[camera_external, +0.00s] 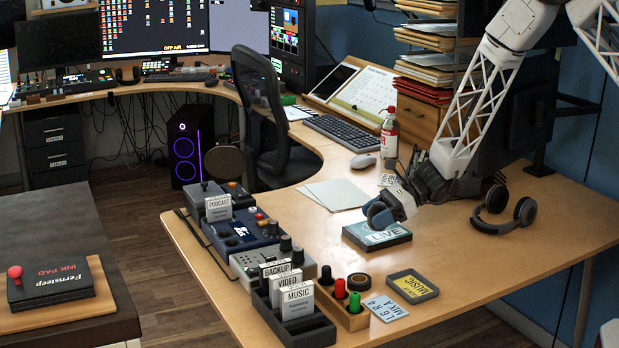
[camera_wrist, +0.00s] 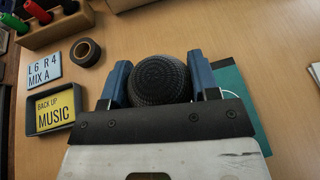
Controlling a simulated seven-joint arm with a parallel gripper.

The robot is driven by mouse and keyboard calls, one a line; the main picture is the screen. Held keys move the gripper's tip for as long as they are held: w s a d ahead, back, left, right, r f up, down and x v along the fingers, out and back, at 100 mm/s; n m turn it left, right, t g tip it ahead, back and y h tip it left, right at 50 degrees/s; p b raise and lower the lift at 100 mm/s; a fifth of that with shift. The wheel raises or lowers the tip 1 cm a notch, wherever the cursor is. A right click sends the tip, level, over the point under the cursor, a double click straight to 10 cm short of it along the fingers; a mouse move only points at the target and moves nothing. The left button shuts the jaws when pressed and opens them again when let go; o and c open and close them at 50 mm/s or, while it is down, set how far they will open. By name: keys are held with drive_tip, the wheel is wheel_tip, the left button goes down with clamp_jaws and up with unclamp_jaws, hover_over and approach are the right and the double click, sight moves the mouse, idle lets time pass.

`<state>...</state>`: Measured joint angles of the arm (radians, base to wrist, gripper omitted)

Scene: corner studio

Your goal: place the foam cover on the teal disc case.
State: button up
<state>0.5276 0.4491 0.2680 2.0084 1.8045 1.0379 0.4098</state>
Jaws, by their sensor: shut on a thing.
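The foam cover (camera_wrist: 160,78) is a round, black, textured piece between the two blue fingers of my gripper (camera_wrist: 160,85) in the wrist view. My gripper (camera_external: 382,216) is shut on it. In the external view the fingers hide most of the cover. The teal disc case (camera_external: 377,237) lies flat on the desk with a pale LIVE label on top. My gripper is at the case's upper edge in that view, over or just behind the label; any gap is hard to judge. The case also shows in the wrist view (camera_wrist: 236,92), partly hidden behind the right finger.
A grey tray with a yellow MUSIC card (camera_external: 412,287), a MIX A card (camera_external: 387,308) and a black tape roll (camera_external: 359,282) lie nearby. A wooden marker holder (camera_external: 341,305) is further left. Headphones (camera_external: 504,211) lie right. Desk between case and headphones is clear.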

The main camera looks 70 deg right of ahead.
sight(377, 204)
drive_tip(key=s+r+n+g+y, duration=0.1)
drive_tip(key=s, duration=1.2)
drive_tip(key=shift+s+a+r+n+g+y, duration=0.2)
drive_tip(key=shift+s+r+n+g+y, duration=0.1)
drive_tip(key=shift+s+r+n+y, duration=0.1)
drive_tip(key=shift+w, duration=0.15)
drive_tip(key=w+d, duration=0.2)
drive_tip(key=w, duration=0.3)
drive_tip(key=w+d+f, duration=0.1)
drive_tip(key=w+d, duration=0.1)
drive_tip(key=w, duration=0.2)
drive_tip(key=w+d, duration=0.2)
drive_tip(key=w, duration=0.3)
drive_tip(key=shift+w+d+f, duration=0.1)
drive_tip(key=shift+w+f, duration=0.2)
drive_tip(key=shift+f, duration=0.1)
drive_tip(key=shift+f, duration=1.7)
drive_tip(key=o, duration=0.9)
drive_tip(key=shift+f, duration=0.1)
